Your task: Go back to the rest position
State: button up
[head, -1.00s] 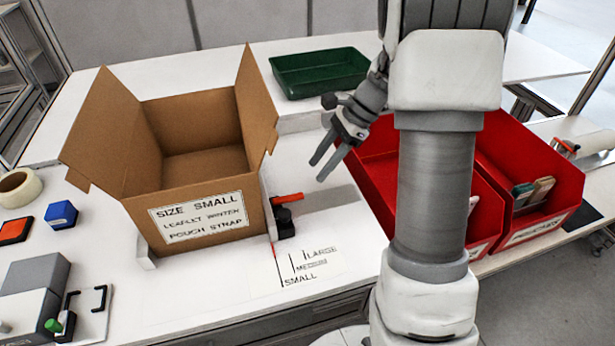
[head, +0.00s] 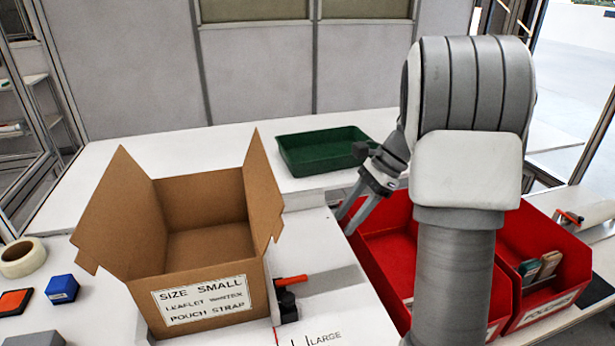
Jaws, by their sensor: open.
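My gripper (head: 352,217) is open and empty. It hangs above the table, over the left rim of the left red bin, its fingers pointing down and left.
A green tray (head: 320,168) lies at the back. The left red bin (head: 385,290) and right red bin (head: 570,290) stand at the right; the right one holds several small items. A red-handled clamp (head: 287,300) is beside the box. A tape roll (head: 22,258) and blue block (head: 62,289) lie left.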

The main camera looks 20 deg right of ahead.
jog(key=s+a+r+n+t+h+p, duration=0.2)
jog(key=s+a+r+n+h+p, duration=0.1)
jog(key=s+r+n, duration=0.5)
jog(key=s+a+r+n+t+h+p, duration=0.3)
jog(key=s+a+r+n+p, duration=0.2)
jog(key=s, duration=0.7)
notch_tip(320, 180, up, 4)
jog(key=a+n, duration=0.2)
jog(key=n, duration=0.3)
jog(key=shift+t+h+p, duration=0.3)
jog(key=shift+p, duration=0.05)
